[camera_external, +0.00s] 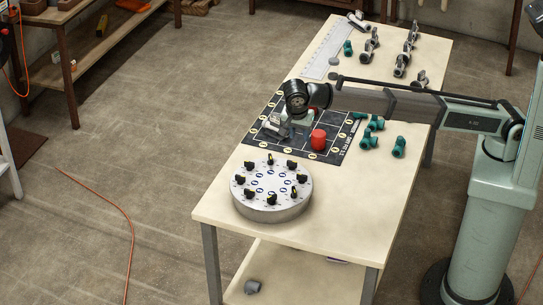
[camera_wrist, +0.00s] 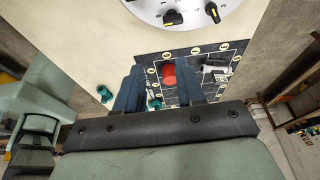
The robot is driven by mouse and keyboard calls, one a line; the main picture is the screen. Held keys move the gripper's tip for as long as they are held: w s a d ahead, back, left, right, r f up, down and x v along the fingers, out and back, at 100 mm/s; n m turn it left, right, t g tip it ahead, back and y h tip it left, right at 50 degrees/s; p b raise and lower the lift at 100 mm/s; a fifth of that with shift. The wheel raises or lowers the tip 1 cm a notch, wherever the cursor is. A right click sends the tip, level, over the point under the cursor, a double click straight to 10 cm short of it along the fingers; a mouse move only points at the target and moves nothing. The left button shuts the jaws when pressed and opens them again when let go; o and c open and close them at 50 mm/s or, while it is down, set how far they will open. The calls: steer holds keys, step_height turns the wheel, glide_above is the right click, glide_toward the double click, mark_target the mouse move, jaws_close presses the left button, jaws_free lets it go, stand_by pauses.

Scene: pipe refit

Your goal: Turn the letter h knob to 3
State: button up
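A round light-grey dial drum (camera_external: 272,215) stands on the near end of the table, with several black knobs with yellow marks around its top. The lettering is too small to tell which knob is h or what it points to. In the wrist view, part of the drum (camera_wrist: 150,12) shows at the top edge, with two black knobs, one (camera_wrist: 173,18) left of the other (camera_wrist: 212,12). My gripper (camera_wrist: 160,88) is open, its dark blue fingers apart and apparently empty. In the external view, my gripper (camera_external: 299,122) hangs over the dark mat, behind the drum and clear of it.
A red cylinder (camera_external: 318,140) stands on the dark gridded mat (camera_external: 334,112), near my gripper; it also shows in the wrist view (camera_wrist: 169,74). A grey metal fitting (camera_wrist: 214,66) lies on the mat. Green fittings (camera_external: 398,147) lie right of it; grey fittings (camera_external: 402,65) stand farther back.

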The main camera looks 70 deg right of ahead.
mark_target(302, 175)
steer(key=f+n+y, duration=0.1)
steer(key=f+n, duration=0.3)
steer(key=n, duration=0.2)
steer(key=s+a+f+n+y, duration=0.1)
steer(key=f+n, duration=0.4)
steer(key=s+a+f+n+y, duration=0.1)
steer(key=f+n, duration=0.4)
steer(key=n, duration=0.1)
steer(key=shift+s+a+n+y, duration=0.1)
steer(key=shift+a+n+y, duration=0.2)
steer(key=shift+y, duration=0.1)
stand_by(0.4)
steer(key=shift+r, duration=0.1)
jaws_close()
